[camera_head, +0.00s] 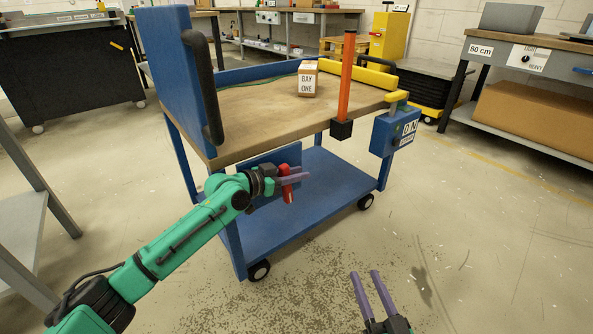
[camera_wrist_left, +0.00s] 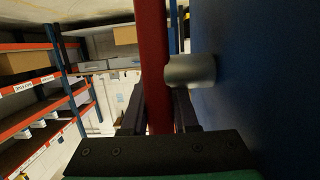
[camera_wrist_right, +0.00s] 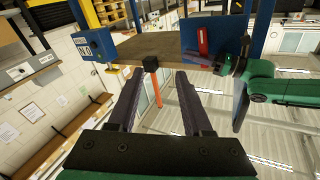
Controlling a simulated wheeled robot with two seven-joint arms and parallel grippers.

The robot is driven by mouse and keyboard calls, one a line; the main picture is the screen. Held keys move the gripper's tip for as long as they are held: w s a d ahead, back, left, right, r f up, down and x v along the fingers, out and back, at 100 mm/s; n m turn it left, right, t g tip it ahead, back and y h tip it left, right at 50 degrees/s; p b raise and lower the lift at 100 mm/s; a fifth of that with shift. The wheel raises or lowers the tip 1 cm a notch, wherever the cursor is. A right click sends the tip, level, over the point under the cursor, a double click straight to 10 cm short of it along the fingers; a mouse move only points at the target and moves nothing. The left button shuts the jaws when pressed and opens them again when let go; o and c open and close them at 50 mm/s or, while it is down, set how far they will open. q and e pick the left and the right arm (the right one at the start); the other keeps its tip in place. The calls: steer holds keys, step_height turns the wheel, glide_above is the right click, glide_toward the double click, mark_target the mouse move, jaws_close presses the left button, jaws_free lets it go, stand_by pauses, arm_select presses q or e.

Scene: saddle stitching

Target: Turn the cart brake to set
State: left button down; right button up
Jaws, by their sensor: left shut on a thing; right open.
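The blue cart (camera_head: 310,185) stands in front of me with a wooden top. A red brake handle (camera_head: 287,187) sits at its near left side, by a blue plate (camera_head: 262,163). My left gripper (camera_head: 296,177) is shut on the red handle. In the left wrist view the red handle (camera_wrist_left: 153,60) runs upright between the fingers, beside a grey pivot stub (camera_wrist_left: 192,71) on the blue plate. The handle also shows upright in the right wrist view (camera_wrist_right: 203,40). My right gripper (camera_head: 367,293) is open and empty, low in front of the cart. Any brake marking is hidden.
A blue box labelled "ON" (camera_head: 395,132) hangs at the cart's right end. An orange post (camera_head: 346,80) with a black block rises at the front edge. A "BAY ONE" carton (camera_head: 308,79) stands on the top.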

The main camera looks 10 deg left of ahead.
arm_select(q)
steer(key=g+p, duration=0.1)
steer(key=p, duration=0.2)
steer(key=shift+w+f+y, duration=0.1)
steer(key=shift+y, duration=0.3)
arm_select(e)
steer(key=s+f+g+h, duration=0.1)
steer(key=s+f+g, duration=0.4)
steer(key=s+f, duration=0.5)
steer(key=shift+a+f+g, duration=0.3)
steer(key=shift+a+f, duration=0.1)
steer(key=shift+f, duration=0.4)
arm_select(q)
steer(key=c, duration=0.7)
jaws_free()
steer(key=shift+d, duration=0.1)
steer(key=p+v, duration=0.3)
steer(key=v, duration=1.1)
steer(key=shift+s+p, duration=0.25)
steer(key=shift+p, duration=0.1)
arm_select(e)
steer(key=shift+g, duration=0.4)
step_height(320, 180, up, 4)
steer(key=shift+d+r, duration=0.15)
